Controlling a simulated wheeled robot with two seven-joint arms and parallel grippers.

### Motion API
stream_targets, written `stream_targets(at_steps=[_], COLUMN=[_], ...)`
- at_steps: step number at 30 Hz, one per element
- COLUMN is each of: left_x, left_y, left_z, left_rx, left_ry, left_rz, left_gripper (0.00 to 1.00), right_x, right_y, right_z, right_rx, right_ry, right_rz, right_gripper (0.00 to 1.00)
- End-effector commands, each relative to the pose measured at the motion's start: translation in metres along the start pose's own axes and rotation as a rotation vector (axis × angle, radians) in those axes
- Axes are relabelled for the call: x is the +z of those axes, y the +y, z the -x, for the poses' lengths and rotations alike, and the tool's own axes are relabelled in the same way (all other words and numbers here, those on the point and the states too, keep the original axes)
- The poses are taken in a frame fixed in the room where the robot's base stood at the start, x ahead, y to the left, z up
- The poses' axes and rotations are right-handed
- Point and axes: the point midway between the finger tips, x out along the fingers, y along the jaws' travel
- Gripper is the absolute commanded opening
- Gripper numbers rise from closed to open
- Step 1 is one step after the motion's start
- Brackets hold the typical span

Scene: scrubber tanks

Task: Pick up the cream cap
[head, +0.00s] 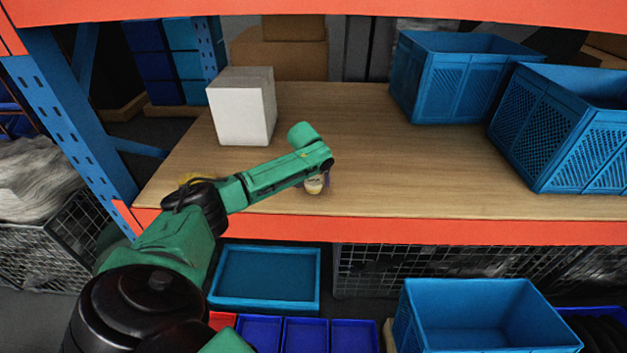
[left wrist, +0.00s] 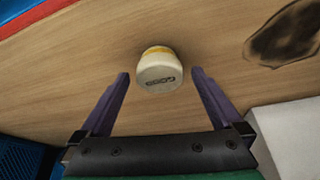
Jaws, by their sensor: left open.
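The cream cap (head: 313,186) stands on the wooden shelf board near its front edge, partly hidden by my left arm in the head view. In the left wrist view the cap (left wrist: 159,72) is pale, with a yellowish band at its far side and dark lettering on the face toward the camera. My left gripper (left wrist: 160,76) is open, with one purple finger on each side of the cap and a visible gap to both. In the head view the left gripper (head: 326,180) is mostly hidden behind its own wrist. My right gripper is not in view.
A white box (head: 242,110) stands behind my left arm on the board (head: 350,125). Two blue crates (head: 445,85) (head: 560,140) stand at the right. A dark stain (left wrist: 288,35) marks the board. An orange beam (head: 450,232) runs along the front edge. The board's middle is clear.

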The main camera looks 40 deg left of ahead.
Motion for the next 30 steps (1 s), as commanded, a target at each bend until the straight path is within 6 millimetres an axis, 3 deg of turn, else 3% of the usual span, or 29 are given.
stream_targets(at_steps=[3,9,11,15,16,25,30], left_x=[-0.001,0.000,0.000,0.000,0.000,-0.002,-0.010], left_y=[0.000,0.000,0.000,0.000,0.000,0.000,0.000], left_z=[-0.013,-0.016,-0.016,-0.016,-0.016,-0.013,0.005], left_rx=[0.000,0.000,0.000,0.000,0.000,0.001,0.003], left_ry=[0.001,0.002,0.002,0.002,0.002,0.003,0.005], left_rz=[0.001,0.000,0.000,0.000,0.000,0.000,0.000], left_gripper=[1.00,1.00,0.81,0.27,0.20,0.20,0.20], right_x=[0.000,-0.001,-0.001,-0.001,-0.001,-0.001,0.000], right_y=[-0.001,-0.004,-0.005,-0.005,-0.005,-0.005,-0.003], right_z=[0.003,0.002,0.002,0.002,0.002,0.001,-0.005], right_rx=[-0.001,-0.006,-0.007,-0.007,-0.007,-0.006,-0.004], right_ry=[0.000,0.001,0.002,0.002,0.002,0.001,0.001], right_rz=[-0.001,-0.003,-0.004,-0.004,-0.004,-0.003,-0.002], right_gripper=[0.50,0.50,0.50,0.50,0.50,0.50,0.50])
